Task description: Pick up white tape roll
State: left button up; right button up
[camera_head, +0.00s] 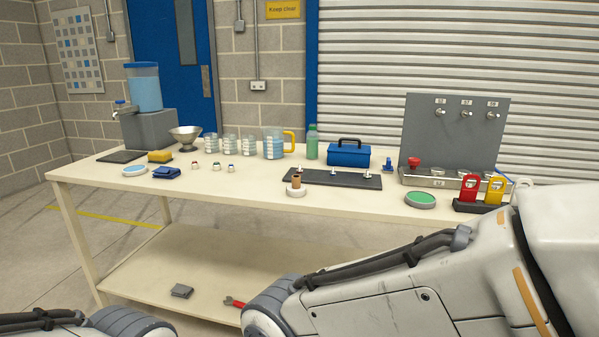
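A small white ring that looks like the white tape roll (297,192) lies flat near the front edge of the table (246,193), left of the middle of the picture's right half. A small brown cylinder (296,181) stands in or just behind it; I cannot tell which. My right arm crosses the lower right in front of the table, and part of my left arm shows at the bottom left. Neither gripper is in the picture, so their fingers and anything in them are hidden.
A dark plate with knobs (340,179) lies just behind the ring. A green-topped round dish (420,199) and red and yellow padlock-like tags (470,188) stand to the right. Several measuring jugs and a blue toolbox (349,154) stand behind. Table space left of the ring is clear.

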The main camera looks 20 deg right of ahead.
aim_at(296, 189)
jog(key=u, duration=0.4)
jog(key=i, duration=1.4)
jog(key=z, duration=0.35)
